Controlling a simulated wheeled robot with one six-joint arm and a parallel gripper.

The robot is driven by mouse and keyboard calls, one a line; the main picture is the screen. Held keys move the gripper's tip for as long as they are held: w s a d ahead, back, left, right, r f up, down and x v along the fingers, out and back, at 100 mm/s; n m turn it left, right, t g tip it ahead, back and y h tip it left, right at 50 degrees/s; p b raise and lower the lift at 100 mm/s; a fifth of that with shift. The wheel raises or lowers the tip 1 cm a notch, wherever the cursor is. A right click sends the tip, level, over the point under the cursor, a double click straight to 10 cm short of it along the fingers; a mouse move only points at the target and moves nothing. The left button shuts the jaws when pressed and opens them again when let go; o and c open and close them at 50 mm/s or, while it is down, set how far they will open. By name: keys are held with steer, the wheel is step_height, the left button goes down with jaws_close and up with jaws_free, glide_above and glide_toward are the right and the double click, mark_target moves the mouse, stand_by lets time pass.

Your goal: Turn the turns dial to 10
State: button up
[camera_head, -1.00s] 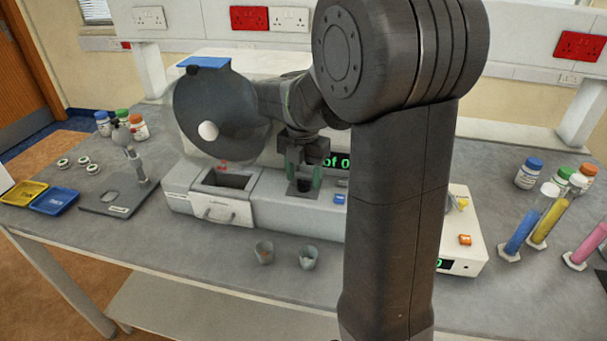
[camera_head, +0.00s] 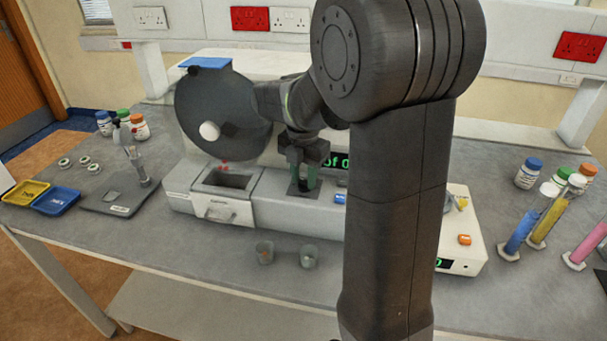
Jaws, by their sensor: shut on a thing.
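The white friability machine (camera_head: 276,212) stands on the bench with its dark round drum (camera_head: 222,112) at the left. My gripper (camera_head: 304,180) points down over the dark square plate on the machine's top, right of the open bin. The green display (camera_head: 337,161) behind the gripper shows "of 0" in part; my arm covers the rest. A blue button (camera_head: 340,199) sits just right of the gripper.
A drawer (camera_head: 220,213) with a handle fronts the machine. A white device with an orange button (camera_head: 464,240) is at right, near coloured cylinders (camera_head: 524,228). Trays (camera_head: 55,201) and a stand (camera_head: 118,197) are at left.

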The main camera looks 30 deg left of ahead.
steer(key=m+p, duration=0.1)
steer(key=m, duration=0.5)
steer(key=shift+a+m, duration=0.1)
steer(key=shift+m, duration=0.3)
steer(key=m+p, duration=0.1)
steer(key=m, duration=0.2)
steer(key=shift+w+m, duration=0.1)
steer(key=shift+m, duration=0.3)
steer(key=m, duration=0.3)
steer(key=shift+a+m, duration=0.1)
steer(key=shift+m, duration=0.2)
steer(key=m+p, duration=0.1)
steer(key=m, duration=0.2)
steer(key=shift+w+m, duration=0.15)
steer(key=shift+m, duration=0.15)
steer(key=m, duration=0.3)
steer(key=shift+m, duration=0.3)
steer(key=m, duration=0.3)
steer(key=shift+w+m, duration=0.1)
steer(key=shift+m, duration=2)
